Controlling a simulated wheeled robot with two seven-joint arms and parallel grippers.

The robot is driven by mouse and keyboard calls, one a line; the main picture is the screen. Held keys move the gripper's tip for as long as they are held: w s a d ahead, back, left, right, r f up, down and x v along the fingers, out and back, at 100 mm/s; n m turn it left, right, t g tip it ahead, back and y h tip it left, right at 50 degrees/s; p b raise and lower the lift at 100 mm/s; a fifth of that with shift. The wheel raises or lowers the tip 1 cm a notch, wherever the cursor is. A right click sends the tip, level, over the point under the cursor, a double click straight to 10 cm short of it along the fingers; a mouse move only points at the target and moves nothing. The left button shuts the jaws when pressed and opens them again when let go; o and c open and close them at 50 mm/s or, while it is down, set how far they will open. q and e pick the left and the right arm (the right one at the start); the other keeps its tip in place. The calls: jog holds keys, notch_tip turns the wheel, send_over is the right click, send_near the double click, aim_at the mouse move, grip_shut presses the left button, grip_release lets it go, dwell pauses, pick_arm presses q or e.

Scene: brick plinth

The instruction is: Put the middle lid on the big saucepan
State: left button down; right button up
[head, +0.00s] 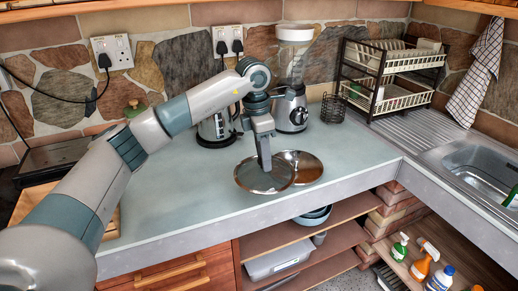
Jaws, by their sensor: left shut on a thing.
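My left gripper (265,166) reaches down from the left arm and is shut at the centre of a round glass lid with a metal rim (247,180). The fingers hide the lid's knob. This lid is at or just above the worktop; I cannot tell whether it touches. A second round lid (308,168) lies on the worktop directly to its right, partly overlapped by the held lid in this view. I cannot tell which of them is the middle one. I cannot make out the big saucepan. My right gripper is not in view.
A kettle (214,130), a blender (291,108) and a dark wire basket (333,108) stand at the back. A two-tier dish rack (390,75) and sink (480,160) are right. A shelf below holds bowls (314,217). The worktop (180,200) left of the lids is clear.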

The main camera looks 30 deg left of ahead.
aim_at(268, 185)
pick_arm(q)
jog(key=s+d+m+g+p, duration=0.1)
jog(key=s+d+m+p, duration=0.2)
jog(key=s+m, duration=0.8)
jog(key=s+d+m+g+y+p, duration=0.1)
jog(key=s+d+m+p, duration=0.2)
jog(key=s+m, duration=0.8)
jog(key=d+m, duration=0.2)
jog(key=m, duration=0.2)
jog(key=shift+d+f+p, duration=0.2)
jog(key=shift+f+p, duration=0.1)
jog(key=shift+f, duration=0.1)
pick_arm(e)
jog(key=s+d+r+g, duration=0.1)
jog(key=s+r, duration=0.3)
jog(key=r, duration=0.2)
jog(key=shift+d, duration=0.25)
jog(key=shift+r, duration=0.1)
